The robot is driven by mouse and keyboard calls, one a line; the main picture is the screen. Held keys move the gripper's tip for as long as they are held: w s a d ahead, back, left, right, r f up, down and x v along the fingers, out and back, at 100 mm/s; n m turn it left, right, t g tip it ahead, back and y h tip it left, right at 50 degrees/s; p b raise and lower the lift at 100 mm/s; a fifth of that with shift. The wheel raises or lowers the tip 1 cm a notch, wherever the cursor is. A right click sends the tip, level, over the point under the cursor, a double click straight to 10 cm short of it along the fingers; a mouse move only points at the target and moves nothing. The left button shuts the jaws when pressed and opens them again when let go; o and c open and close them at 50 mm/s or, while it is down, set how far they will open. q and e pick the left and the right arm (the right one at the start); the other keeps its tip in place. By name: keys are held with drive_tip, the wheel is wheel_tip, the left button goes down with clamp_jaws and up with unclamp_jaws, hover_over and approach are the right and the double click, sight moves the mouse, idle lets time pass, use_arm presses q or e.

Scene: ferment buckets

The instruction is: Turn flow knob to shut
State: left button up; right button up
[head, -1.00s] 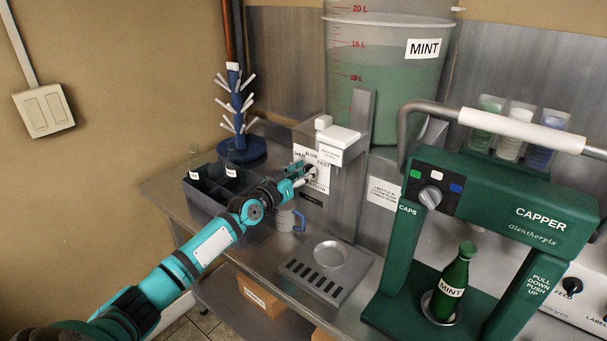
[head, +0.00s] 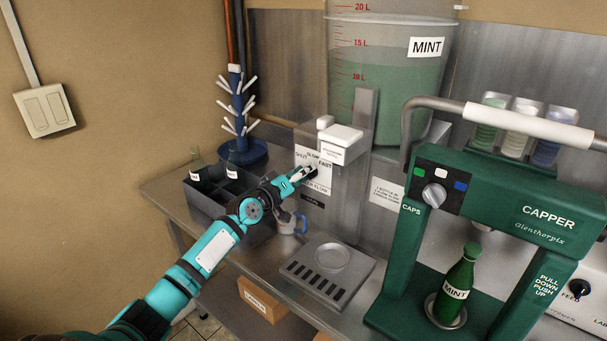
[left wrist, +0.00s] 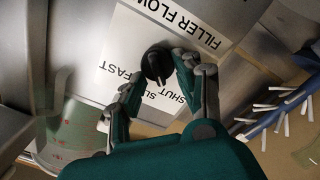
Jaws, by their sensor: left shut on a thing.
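The black flow knob (left wrist: 157,62) sits on a white label plate printed FILLER FLOW, SHUT, SLOW and FAST, seen upside down in the left wrist view. My left gripper (left wrist: 160,70) has a finger on either side of the knob and is shut on it. In the head view the left gripper (head: 306,173) reaches the label plate (head: 318,184) on the filler's front and hides most of the knob. My right gripper is not in view.
The filler's white block (head: 341,141) juts out just right of the knob. A blue-handled mug (head: 288,223) stands below my gripper. A dark crate (head: 205,198) with bottles is left, a slotted drip tray (head: 317,287) in front. The green capper (head: 530,215) holds a MINT bottle (head: 457,287).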

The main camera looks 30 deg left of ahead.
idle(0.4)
use_arm(q)
drive_tip(key=o, duration=1)
drive_tip(key=shift+o, duration=0.2)
drive_tip(key=shift+s, duration=0.15)
drive_tip(key=s+a, duration=0.1)
drive_tip(key=s, duration=1)
drive_tip(key=shift+s, duration=0.4)
